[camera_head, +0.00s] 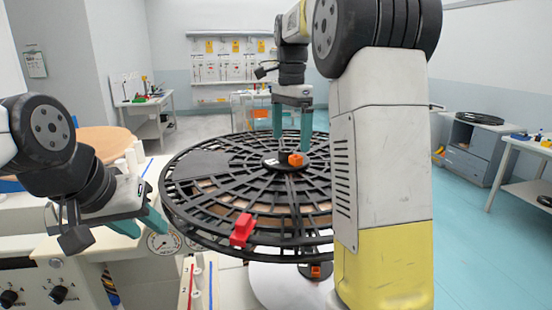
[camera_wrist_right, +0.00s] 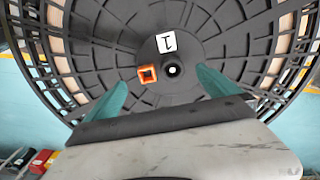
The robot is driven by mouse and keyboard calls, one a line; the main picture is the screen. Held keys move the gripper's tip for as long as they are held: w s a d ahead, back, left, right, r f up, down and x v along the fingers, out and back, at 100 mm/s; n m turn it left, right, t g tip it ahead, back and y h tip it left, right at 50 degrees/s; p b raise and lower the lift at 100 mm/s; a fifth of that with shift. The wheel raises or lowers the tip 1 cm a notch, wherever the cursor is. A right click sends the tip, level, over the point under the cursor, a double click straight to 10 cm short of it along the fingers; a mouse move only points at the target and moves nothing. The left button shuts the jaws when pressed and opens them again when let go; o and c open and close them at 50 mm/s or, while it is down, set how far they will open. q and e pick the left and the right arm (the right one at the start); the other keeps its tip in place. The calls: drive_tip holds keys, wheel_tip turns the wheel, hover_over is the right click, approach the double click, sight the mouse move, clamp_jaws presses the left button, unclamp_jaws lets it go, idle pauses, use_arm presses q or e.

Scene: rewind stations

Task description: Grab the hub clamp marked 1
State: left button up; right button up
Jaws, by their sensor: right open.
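The large black slotted reel (camera_head: 205,215) lies in front of me, with a dark hub at its middle. A small orange-and-black clamp (camera_head: 296,160) sits on that hub. In the right wrist view it shows as an orange square frame (camera_wrist_right: 147,73) beside the round hub hole (camera_wrist_right: 173,70), and a white label reading 1 (camera_wrist_right: 165,42), upside down, is close by. My right gripper (camera_head: 291,138) is open above the hub, its teal fingers (camera_wrist_right: 160,90) on either side of the clamp and apart from it. My left gripper (camera_head: 152,233) is empty, its fingers apart, left of the reel.
A red clip (camera_head: 242,230) sits on the reel's near rim. Another orange-and-black part (camera_head: 315,271) is below the reel. A machine panel with gauges and knobs (camera_head: 58,294) is at the lower left. Workbenches stand farther back and right, with open floor (camera_head: 480,255) between.

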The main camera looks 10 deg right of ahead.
sight(290, 152)
wheel_tip(290, 152, down, 5)
drive_tip(key=shift+w, duration=0.1)
drive_tip(key=c, duration=1.7)
drive_tip(key=shift+c, duration=0.5)
drive_tip(key=shift+r, duration=0.15)
